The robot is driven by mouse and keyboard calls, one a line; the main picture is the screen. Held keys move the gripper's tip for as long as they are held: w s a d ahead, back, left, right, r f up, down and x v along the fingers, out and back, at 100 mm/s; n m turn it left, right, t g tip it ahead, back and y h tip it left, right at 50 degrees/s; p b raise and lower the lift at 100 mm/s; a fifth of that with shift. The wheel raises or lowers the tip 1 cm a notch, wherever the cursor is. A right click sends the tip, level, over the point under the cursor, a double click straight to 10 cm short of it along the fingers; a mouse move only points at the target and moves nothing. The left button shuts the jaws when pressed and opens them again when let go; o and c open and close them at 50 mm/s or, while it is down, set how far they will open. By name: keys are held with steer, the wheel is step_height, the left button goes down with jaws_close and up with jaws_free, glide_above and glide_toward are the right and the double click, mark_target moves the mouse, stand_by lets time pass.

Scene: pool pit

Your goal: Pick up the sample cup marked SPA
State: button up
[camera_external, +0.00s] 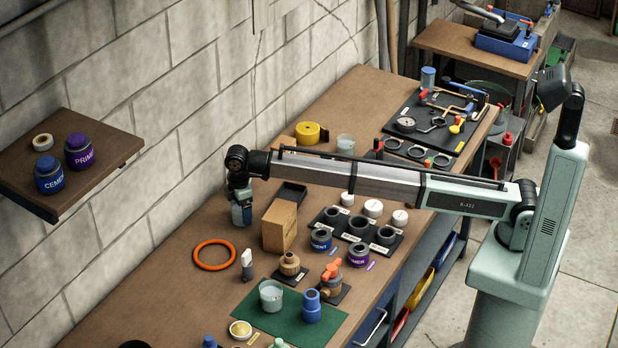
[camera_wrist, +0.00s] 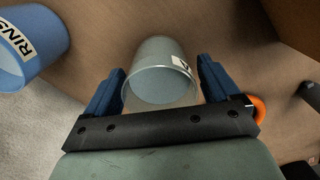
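In the wrist view a translucent grey-white cup (camera_wrist: 160,80) stands between the two blue fingers of my gripper (camera_wrist: 163,88). The fingers are apart, one on each side of it, with narrow gaps showing. A white label on its right side shows only part of its text, seemingly an "A"; the full word cannot be read. In the external view my gripper (camera_external: 241,212) points down over the bench, left of a cardboard box (camera_external: 280,226). The cup between the fingers cannot be made out there.
A blue cup marked "RINS" (camera_wrist: 28,48) is at the left in the wrist view. An orange ring (camera_external: 215,255) lies in front of my gripper. A clear cup (camera_external: 271,294) stands on a green mat (camera_external: 250,312). A black tray (camera_external: 289,192) is behind the box.

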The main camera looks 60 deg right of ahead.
steer(key=c, duration=1)
steer(key=shift+r, duration=0.15)
